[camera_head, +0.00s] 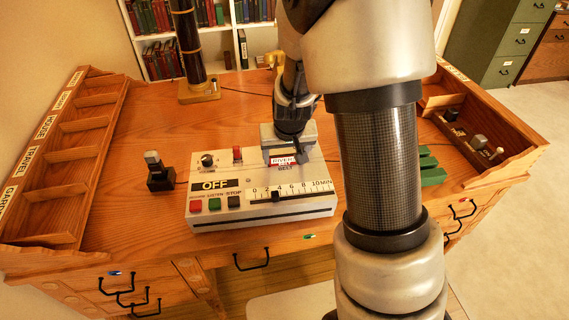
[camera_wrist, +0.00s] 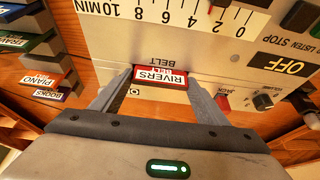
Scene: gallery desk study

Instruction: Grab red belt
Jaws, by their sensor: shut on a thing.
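The red belt (camera_head: 282,161) is a small block with a red-edged white label reading RIVERS. In the wrist view the belt (camera_wrist: 160,77) sits between the two fingers of my gripper (camera_wrist: 158,84), which is shut on it. In the head view my gripper (camera_head: 287,141) points down over the back right of a pale control box (camera_head: 235,166). The belt is at the printed word BELT on the box top. I cannot tell whether it rests in the box or is just above it. My gripper partly hides the belt from behind.
A dark block with a grey top (camera_head: 159,173) stands left of the box. Green blocks (camera_head: 430,171) lie to its right, partly behind my arm. Wooden racks (camera_head: 88,125) line the left edge; a right tray (camera_head: 478,150) holds small parts. A dark column (camera_head: 188,45) stands behind.

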